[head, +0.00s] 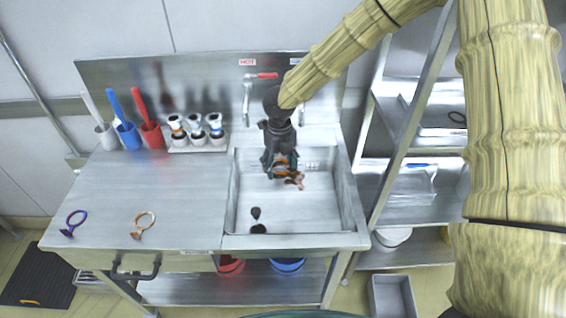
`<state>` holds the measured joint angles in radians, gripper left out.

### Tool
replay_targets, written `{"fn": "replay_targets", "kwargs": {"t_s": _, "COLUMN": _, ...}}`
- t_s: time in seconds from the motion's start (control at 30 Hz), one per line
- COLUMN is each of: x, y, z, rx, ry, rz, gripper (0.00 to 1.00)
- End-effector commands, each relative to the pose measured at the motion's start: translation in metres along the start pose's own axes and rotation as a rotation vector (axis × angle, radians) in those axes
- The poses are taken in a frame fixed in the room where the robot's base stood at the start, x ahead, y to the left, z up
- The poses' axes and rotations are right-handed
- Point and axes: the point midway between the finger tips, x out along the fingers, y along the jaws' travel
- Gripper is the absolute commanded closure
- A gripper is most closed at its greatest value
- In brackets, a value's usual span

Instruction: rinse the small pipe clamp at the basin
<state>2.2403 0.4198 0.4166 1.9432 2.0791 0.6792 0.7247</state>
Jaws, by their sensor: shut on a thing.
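My gripper (280,172) points down into the steel basin (345,205), toward its back. Its fingers are shut on a small orange-copper clamp (294,180), which partly shows between and beside the fingertips. The fingers hide part of it, and I cannot tell whether it touches the basin floor. The tap (247,95) with a red lever stands behind the basin, left of my gripper. I cannot make out any running water.
A purple ring clamp (75,221) and an orange ring clamp (143,222) lie on the counter (150,185). Brush cups (128,135) and a white holder (198,145) stand at its back. Dark pieces (257,228) lie in the front of the basin. A shelf rack (405,150) stands right.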

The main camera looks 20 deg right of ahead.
Motion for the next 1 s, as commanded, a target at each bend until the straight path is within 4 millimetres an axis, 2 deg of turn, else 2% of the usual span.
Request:
{"fn": "replay_targets", "kwargs": {"t_s": 0.1, "x": 0.013, "y": -0.001, "z": 0.0, "rx": 0.001, "ry": 0.0, "rz": 0.0, "gripper": 0.67}}
{"fn": "replay_targets", "kwargs": {"t_s": 1.0, "x": 0.081, "y": -0.001, "z": 0.0, "rx": 0.002, "ry": -0.001, "rz": 0.0, "gripper": 0.67}}
